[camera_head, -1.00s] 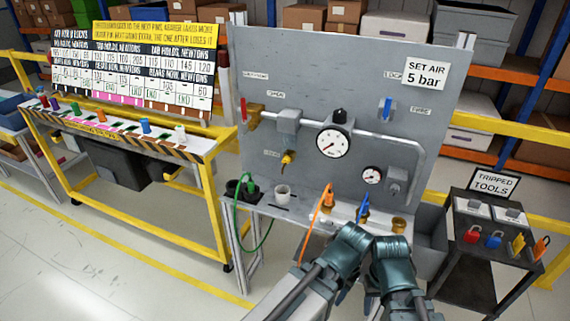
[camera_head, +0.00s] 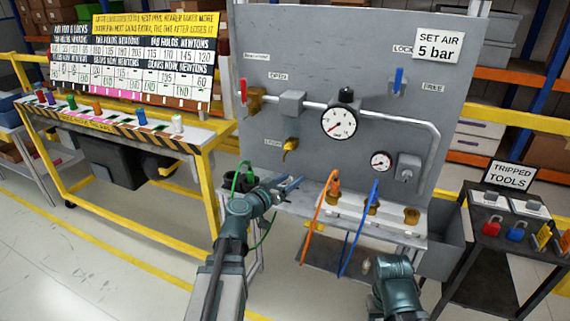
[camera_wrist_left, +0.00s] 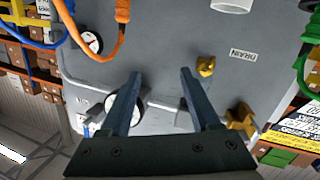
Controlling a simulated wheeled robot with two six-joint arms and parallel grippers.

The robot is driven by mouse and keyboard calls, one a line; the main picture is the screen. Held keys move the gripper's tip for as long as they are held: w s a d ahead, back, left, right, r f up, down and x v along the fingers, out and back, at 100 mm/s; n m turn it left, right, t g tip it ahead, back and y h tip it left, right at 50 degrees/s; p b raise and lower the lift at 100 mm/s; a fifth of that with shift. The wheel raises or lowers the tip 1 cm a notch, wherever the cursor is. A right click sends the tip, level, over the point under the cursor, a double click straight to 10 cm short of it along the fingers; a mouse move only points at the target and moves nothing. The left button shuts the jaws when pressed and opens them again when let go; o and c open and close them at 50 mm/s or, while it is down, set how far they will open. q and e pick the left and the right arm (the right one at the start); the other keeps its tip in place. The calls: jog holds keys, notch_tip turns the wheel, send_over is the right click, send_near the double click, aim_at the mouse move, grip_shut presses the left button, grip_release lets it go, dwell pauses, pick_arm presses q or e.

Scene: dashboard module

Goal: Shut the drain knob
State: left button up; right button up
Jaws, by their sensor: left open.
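The yellow drain knob (camera_head: 290,146) sits low on the left half of the grey panel, beside its small label. Its lever points down and slightly left. It also shows in the left wrist view (camera_wrist_left: 205,66), next to the DRAIN label (camera_wrist_left: 244,54). My left gripper (camera_head: 294,184) is open and empty, below the knob and apart from it.
A large gauge (camera_head: 338,121), a pipe and a red-handled valve (camera_head: 243,91) are above the knob. Orange (camera_head: 333,187) and blue (camera_head: 374,197) hoses stand on the ledge to the right. A green hose (camera_head: 237,178) hangs at left. A tool cart (camera_head: 483,238) stands right.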

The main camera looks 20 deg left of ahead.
aim_at(287, 149)
pick_arm(q)
jog(key=a+n+t+y, duration=0.2)
jog(key=a+y, duration=0.1)
jog(key=a, duration=0.5)
jog(key=w, duration=1.3)
jog(key=shift+w+d+r+b, duration=0.2)
jog(key=shift+d+r+b, duration=0.15)
jog(key=shift+d+r, duration=0.05)
grip_shut()
